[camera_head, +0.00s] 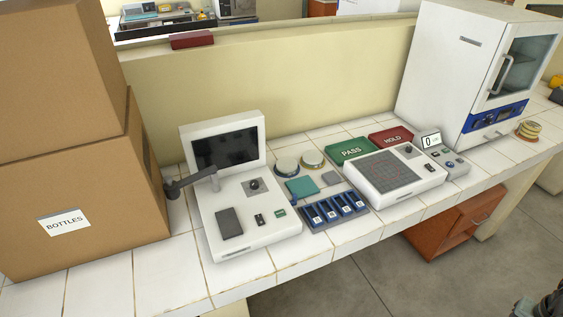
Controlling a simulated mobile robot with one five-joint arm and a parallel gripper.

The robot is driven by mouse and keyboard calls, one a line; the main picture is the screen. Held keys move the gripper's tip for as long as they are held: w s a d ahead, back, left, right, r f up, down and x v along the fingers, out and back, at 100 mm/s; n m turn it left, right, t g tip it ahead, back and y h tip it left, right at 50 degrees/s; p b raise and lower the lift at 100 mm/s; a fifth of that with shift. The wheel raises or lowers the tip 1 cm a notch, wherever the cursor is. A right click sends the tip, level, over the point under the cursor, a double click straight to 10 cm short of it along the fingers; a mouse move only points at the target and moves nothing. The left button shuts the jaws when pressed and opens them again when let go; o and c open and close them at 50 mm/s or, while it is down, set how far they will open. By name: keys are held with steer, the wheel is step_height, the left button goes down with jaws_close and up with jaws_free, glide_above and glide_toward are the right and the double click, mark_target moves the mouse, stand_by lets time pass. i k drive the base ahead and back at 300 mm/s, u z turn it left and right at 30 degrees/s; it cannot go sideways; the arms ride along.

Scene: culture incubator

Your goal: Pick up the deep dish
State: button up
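Two round dishes sit side by side on the tiled bench behind the teal pad. The left one (287,167) has a pale grey-blue top and a dark rim, and looks the larger. The right one (312,160) has a yellowish top. A stack of round yellowish dishes (528,130) stands at the far right beside the incubator. I cannot tell from this distance which dish is the deep one. My gripper does not show clearly; only a dark part at the bottom right corner is in view, possibly mine.
Cardboard boxes (90,215) fill the left. A white console with a screen (255,225) stands close left of the dishes. Green PASS (351,151) and red HOLD trays (391,137), a blue rack (334,210), a gridded device (388,173) and a white incubator (455,75) crowd the bench.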

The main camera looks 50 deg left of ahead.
mark_target(306, 164)
steer(key=z, duration=5.75)
steer(key=k, duration=2.1)
steer(key=z, duration=0.6)
